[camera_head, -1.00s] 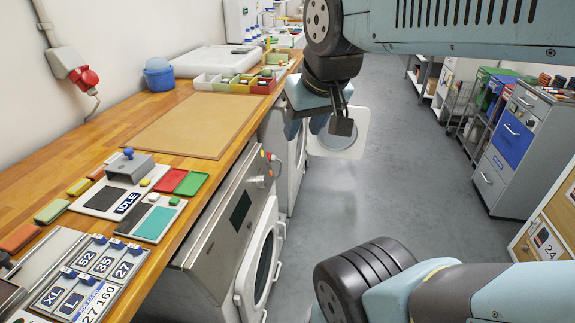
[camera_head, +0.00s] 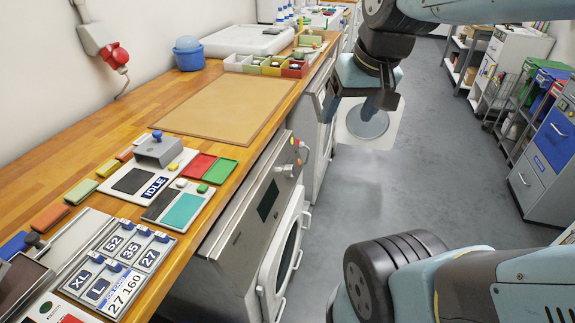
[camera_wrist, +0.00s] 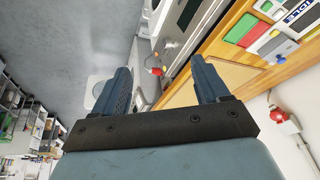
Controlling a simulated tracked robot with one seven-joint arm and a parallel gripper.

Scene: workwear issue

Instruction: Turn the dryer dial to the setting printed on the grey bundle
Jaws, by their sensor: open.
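The front-loading machine (camera_head: 265,212) under the bench has a steel panel with a dark display, a round door and small controls at its far end. A grey knob-like control (camera_head: 287,170), perhaps the dial, is on that panel; its setting is too small to read. The panel (camera_wrist: 190,14) also shows in the wrist view, with a red knob (camera_wrist: 157,71) between my fingers in the picture. My gripper (camera_head: 388,100) is open and empty, in the air over the aisle, apart from the panel. It also shows in the wrist view (camera_wrist: 161,68). I cannot identify a grey bundle.
The wooden bench (camera_head: 95,135) holds an IDLE sign (camera_head: 155,187), coloured blocks, a job card (camera_head: 122,290) reading 27 160 and small bins (camera_head: 268,66). Another machine stands beyond. A blue-drawer cabinet (camera_head: 556,142) is at right. The grey floor between is clear.

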